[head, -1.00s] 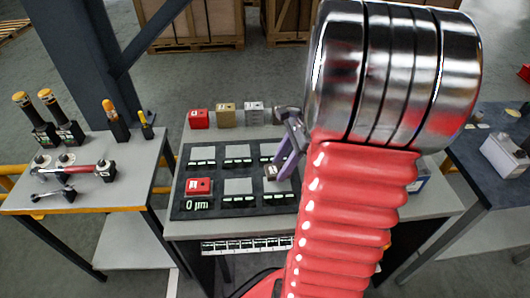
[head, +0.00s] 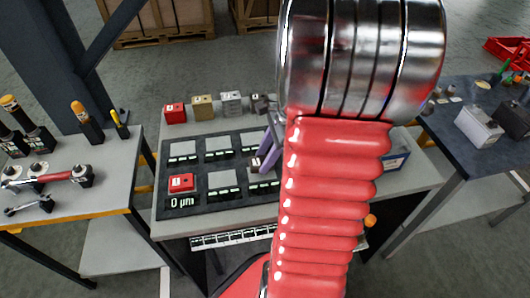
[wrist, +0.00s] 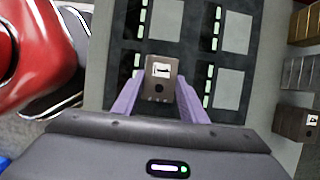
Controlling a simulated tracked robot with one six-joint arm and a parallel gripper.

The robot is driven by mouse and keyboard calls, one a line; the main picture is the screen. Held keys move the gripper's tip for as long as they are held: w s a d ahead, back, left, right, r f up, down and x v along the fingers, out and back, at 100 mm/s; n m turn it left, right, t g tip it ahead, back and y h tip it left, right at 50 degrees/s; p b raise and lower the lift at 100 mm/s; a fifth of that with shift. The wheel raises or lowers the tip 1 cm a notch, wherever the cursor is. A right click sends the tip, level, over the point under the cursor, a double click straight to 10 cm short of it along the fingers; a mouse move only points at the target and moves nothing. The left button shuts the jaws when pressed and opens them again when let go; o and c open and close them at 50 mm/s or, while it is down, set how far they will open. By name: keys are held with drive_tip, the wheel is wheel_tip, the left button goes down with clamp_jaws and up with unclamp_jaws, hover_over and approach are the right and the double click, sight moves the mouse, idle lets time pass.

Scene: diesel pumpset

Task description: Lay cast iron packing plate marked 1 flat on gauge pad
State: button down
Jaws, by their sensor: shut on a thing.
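My gripper (wrist: 160,105) is shut on a dark grey plate (wrist: 160,82) with a white label that appears to read 1. The plate sits between the two purple fingers and also shows in the head view (head: 257,163), partly hidden by my arm. It is over or on the front right pad of the black gauge board (head: 212,203); I cannot tell whether it touches. That pad is mostly hidden. A red plate (head: 181,183) lies on the front left pad, above a readout of 0 µm. The front middle pad (head: 221,183) is bare.
A row of blocks stands behind the board: red (head: 175,112), brass (head: 203,108), grey (head: 231,102) and dark (head: 260,102). A tool bench (head: 100,170) stands at left and a dark table (head: 460,140) at right. My arm hides the board's right side.

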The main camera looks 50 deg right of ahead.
drive_tip(key=shift+f, duration=1.1)
drive_tip(key=shift+f, duration=0.65)
idle(0.5)
drive_tip(key=c, duration=1)
unclamp_jaws()
drive_tip(key=shift+s, duration=0.1)
drive_tip(key=v, duration=1.3)
drive_tip(key=shift+r, duration=0.35)
drive_tip(key=shift+d, duration=0.1)
drive_tip(key=shift+r, duration=0.1)
